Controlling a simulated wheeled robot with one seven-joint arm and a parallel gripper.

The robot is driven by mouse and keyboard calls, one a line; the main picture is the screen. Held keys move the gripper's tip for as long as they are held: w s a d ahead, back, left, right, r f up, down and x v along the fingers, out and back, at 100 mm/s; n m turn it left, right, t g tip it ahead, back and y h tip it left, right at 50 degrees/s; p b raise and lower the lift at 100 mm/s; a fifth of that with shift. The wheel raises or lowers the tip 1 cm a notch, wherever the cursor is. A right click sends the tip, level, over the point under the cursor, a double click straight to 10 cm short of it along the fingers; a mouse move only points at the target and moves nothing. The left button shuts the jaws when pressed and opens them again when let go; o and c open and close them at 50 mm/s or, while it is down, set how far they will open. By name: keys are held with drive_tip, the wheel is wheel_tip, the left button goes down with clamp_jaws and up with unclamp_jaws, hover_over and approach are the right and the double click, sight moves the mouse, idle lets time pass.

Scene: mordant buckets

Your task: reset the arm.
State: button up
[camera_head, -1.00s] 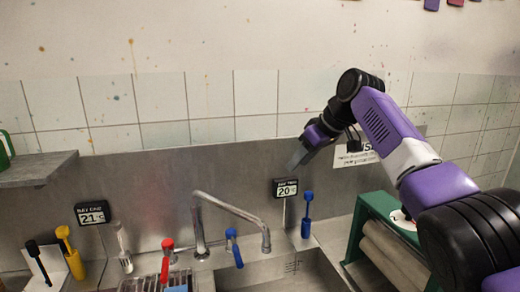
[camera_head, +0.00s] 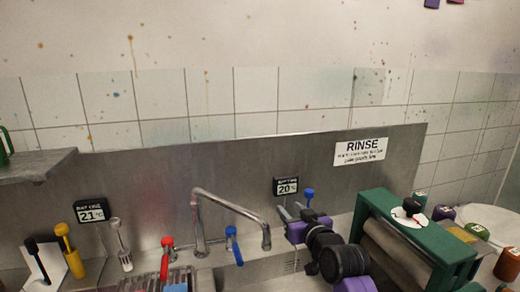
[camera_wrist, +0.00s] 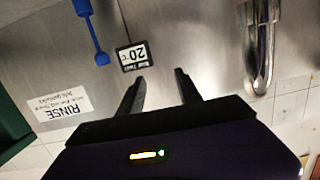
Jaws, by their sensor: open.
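My gripper (camera_head: 290,212) is low over the sink, in front of the 20 °C display (camera_head: 286,187). In the wrist view my gripper (camera_wrist: 160,80) shows two dark fingers apart with nothing between them. The wrist view is upside down, with the 20 °C display (camera_wrist: 134,56) close by the fingertips. My arm now lies low at the bottom right of the head view, left of the green roller frame.
A tap (camera_head: 230,210) stands left of my gripper, and a blue-handled tool (camera_head: 309,196) is just behind it. The green wringer (camera_head: 420,235) stands close on the right. Bottles (camera_head: 508,262) stand beyond it.

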drive_tip(key=s+d+f+m+t+h, duration=0.25)
drive_tip(key=s+f, duration=0.45)
drive_tip(key=s, duration=0.5)
drive_tip(key=s+d+f+g+b, duration=0.1)
drive_tip(key=s+d+f, duration=0.1)
drive_tip(key=s, duration=1.4)
drive_tip(key=s+d+f+g+h, duration=0.1)
drive_tip(key=s+d+f, duration=0.1)
drive_tip(key=s, duration=1.5)
drive_tip(key=s+d+f+g+h+b, duration=0.1)
drive_tip(key=s+d, duration=0.3)
drive_tip(key=s, duration=1.3)
drive_tip(key=shift+d+f+m+b, duration=0.3)
drive_tip(key=shift+f+m+b, duration=0.05)
drive_tip(key=shift+f+m, duration=0.1)
drive_tip(key=shift+w+h, duration=0.1)
drive_tip(key=shift+h, duration=0.15)
